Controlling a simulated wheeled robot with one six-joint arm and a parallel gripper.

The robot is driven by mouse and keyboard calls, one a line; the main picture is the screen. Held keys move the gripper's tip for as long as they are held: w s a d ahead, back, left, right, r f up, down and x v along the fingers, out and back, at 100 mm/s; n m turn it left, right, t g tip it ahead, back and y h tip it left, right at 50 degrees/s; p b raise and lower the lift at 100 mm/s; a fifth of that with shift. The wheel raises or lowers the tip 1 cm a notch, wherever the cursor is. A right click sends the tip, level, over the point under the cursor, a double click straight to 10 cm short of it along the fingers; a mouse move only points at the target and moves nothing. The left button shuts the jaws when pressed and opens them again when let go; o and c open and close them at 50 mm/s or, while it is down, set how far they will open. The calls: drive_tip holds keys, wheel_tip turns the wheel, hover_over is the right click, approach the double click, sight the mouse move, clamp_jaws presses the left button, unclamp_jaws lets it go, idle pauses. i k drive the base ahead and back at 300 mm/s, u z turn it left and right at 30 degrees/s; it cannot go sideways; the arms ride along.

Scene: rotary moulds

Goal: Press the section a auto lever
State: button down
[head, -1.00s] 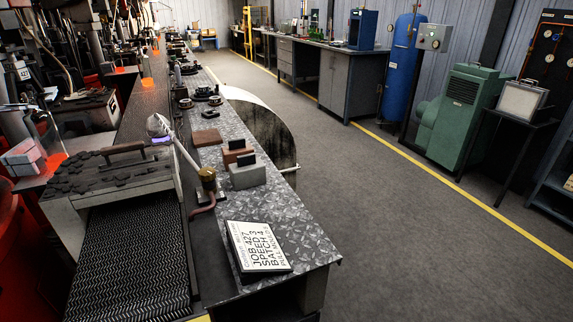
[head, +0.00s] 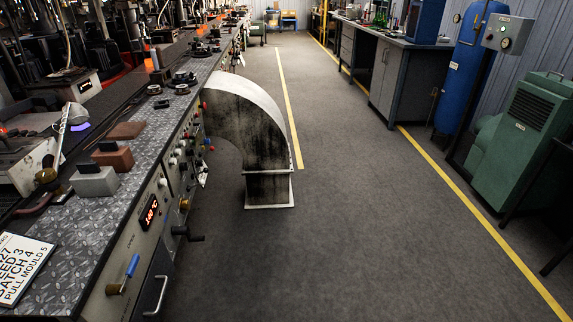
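The side panel (head: 140,235) of the long workbench faces the aisle in the head view. Near its front end is a lever with a blue grip and brass base (head: 124,275). Farther along are a black crank handle (head: 187,234) and rows of small white, red and blue knobs (head: 178,154). The labels are too small to read, so I cannot tell which control is the section a auto lever. My gripper is not in view.
A curved, stained duct (head: 250,110) stands on the floor against the bench and juts into the aisle. A job card (head: 22,264) and small blocks (head: 95,180) lie on the bench top. The aisle floor (head: 350,220) is clear; a green cabinet (head: 522,145) stands right.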

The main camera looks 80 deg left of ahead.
sight(205, 170)
drive_tip(key=i, duration=0.65)
drive_tip(key=u, duration=3.05)
drive_tip(key=i, duration=2.1)
drive_tip(key=u, duration=0.5)
